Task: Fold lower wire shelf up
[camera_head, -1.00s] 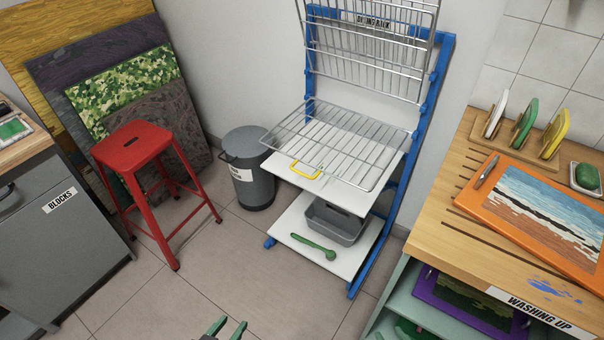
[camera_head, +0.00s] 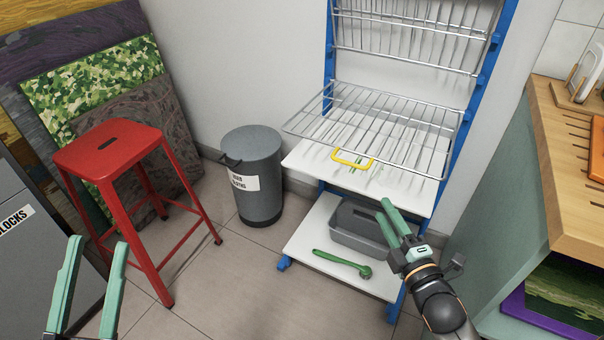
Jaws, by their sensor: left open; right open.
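The lower wire shelf (camera_head: 400,133) of the blue drying rack (camera_head: 477,95) sticks out level over a white board. A yellow handle (camera_head: 352,158) is at its front edge. The upper wire shelf (camera_head: 410,40) stands folded up against the rack's back. My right gripper (camera_head: 386,213) is open and empty, in front of and below the lower shelf's front edge, apart from the yellow handle. My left gripper (camera_head: 97,245) is open and empty at the lower left, in front of the red stool and far from the rack.
A red stool (camera_head: 110,145) and a grey bin (camera_head: 254,180) stand left of the rack. A grey tub (camera_head: 358,230) and a green tool (camera_head: 343,263) lie on the rack's bottom board. A wooden-topped bench (camera_head: 565,170) is close on the right.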

